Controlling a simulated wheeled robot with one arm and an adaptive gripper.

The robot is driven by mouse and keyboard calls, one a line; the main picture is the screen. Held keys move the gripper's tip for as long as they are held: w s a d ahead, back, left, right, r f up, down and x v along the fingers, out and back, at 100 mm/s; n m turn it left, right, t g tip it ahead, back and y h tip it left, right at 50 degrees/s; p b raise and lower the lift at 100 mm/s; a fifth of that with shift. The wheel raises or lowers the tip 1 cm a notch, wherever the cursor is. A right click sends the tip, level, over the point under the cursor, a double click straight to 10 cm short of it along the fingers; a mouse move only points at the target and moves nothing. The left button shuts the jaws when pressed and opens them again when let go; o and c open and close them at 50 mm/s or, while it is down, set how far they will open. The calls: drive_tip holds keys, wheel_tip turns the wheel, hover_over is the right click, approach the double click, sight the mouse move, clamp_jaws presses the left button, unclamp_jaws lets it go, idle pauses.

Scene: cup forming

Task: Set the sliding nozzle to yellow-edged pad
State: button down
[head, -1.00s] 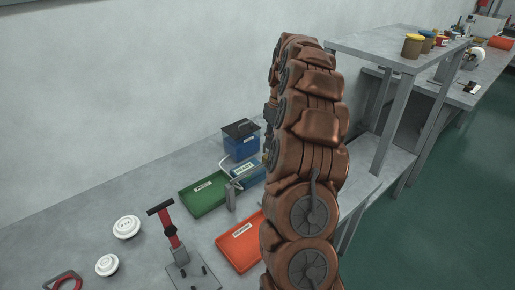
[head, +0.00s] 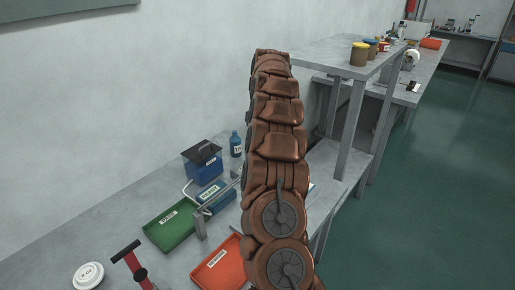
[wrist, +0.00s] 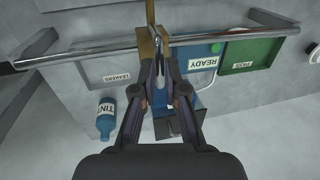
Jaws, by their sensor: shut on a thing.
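The sliding nozzle looks to be the brass-coloured block (wrist: 149,44) on a metal rail (wrist: 90,55) in the wrist view. My gripper (wrist: 159,68) is at the rail, its fingers closed around a slim upright piece at this block; the exact contact is partly hidden by the fingers. In the head view my own arm hides the gripper and the nozzle, and only the left end of the rail frame (head: 201,226) shows. I cannot make out a yellow-edged pad in either view.
Near the rail are a blue READY tray (wrist: 205,60), a green PASS tray (wrist: 250,52), a grey area labelled LEAKING (wrist: 110,72) and a blue bottle (wrist: 105,118). The head view shows an orange tray (head: 217,272), a dark-lidded blue box (head: 203,165) and a raised shelf (head: 335,60).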

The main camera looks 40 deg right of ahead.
drive_tip(key=shift+f, duration=0.1)
drive_tip(key=c, duration=1.2)
unclamp_jaws()
